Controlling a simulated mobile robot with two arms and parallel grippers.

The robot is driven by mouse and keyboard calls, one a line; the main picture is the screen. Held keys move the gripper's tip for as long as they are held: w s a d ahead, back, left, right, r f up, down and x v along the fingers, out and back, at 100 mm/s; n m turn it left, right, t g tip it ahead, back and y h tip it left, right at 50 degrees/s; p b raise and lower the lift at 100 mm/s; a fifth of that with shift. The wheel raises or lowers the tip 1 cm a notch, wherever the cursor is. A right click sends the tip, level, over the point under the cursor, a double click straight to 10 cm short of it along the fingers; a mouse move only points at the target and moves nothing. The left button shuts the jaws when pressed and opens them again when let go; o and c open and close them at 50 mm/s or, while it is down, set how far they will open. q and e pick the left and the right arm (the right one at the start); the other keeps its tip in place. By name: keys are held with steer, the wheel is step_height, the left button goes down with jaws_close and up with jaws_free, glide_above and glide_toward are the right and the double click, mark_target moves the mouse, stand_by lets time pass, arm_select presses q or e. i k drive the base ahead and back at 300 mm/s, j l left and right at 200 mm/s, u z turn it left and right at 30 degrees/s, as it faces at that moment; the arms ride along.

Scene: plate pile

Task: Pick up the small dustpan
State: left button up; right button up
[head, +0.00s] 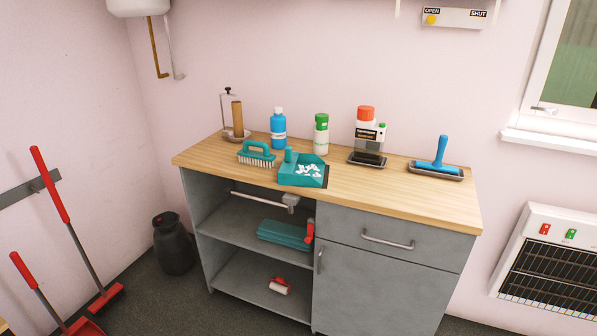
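The small teal dustpan (303,173) lies on the wooden top of the grey cabinet, near its front edge. It holds white bits that look like shards, and its short handle (289,155) points to the back left. A dark flat patch shows at its right side. Nothing is gripping it. Neither of my grippers is in the head view.
A teal brush (257,154) stands left of the dustpan. A blue bottle (278,128), a green-capped bottle (321,134) and a red-topped container (368,137) stand behind. A blue roller (437,160) lies right. The counter's front right is clear.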

mark_target(287, 175)
steer(key=j+z, duration=0.2)
steer(key=z, duration=5.55)
steer(key=u, duration=5.7)
steer(key=i+l, duration=0.35)
steer(key=i+z, duration=0.05)
